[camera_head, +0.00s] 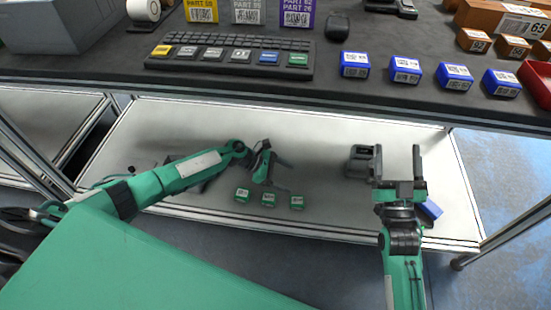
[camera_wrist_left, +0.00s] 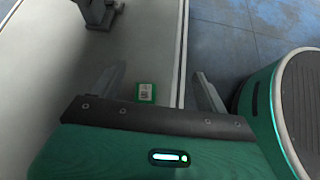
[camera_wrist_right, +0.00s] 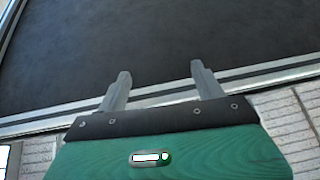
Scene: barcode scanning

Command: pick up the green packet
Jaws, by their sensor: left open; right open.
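Three small green packets with white labels lie in a row on the white lower shelf in the head view: left (camera_head: 242,195), middle (camera_head: 268,199) and right (camera_head: 297,202). My left gripper (camera_head: 281,174) is open and empty, just above and behind them. In the left wrist view, one green packet (camera_wrist_left: 146,92) shows beyond the open fingers (camera_wrist_left: 159,85), nearer the left finger. I cannot tell which of the three it is. My right gripper (camera_head: 397,152) is open and empty at the right; its fingers also show in the right wrist view (camera_wrist_right: 160,70).
The dark worktop (camera_head: 330,85) overhangs the shelf (camera_head: 330,226) and carries several blue boxes (camera_head: 405,70), a keyboard (camera_head: 230,53) and a mouse (camera_head: 338,27). A blue object (camera_head: 431,209) lies beside my right gripper. A black object (camera_head: 360,161) stands left of it.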

